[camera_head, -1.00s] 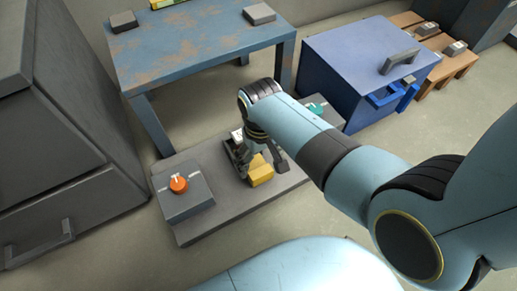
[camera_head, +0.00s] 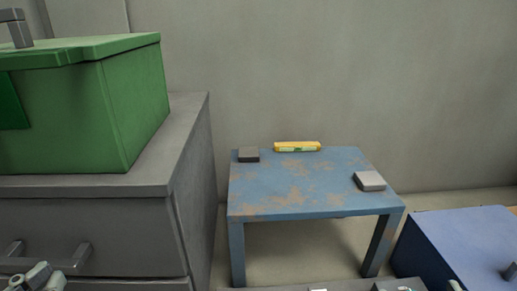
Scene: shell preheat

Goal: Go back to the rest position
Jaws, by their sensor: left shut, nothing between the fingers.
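My left gripper (camera_head: 36,277) shows at the bottom left corner, in front of the grey drawer cabinet (camera_head: 90,228). It is shut and empty, and most of it is cut off by the frame's edge. I cannot make out my right gripper in this view.
A green box (camera_head: 135,100) stands on the cabinet. The worn blue table (camera_head: 290,190) holds a yellow packet (camera_head: 297,147), a dark block (camera_head: 248,155) and a grey block (camera_head: 370,181). A blue box (camera_head: 465,245) is at right. Part of a low grey platform shows at the bottom edge.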

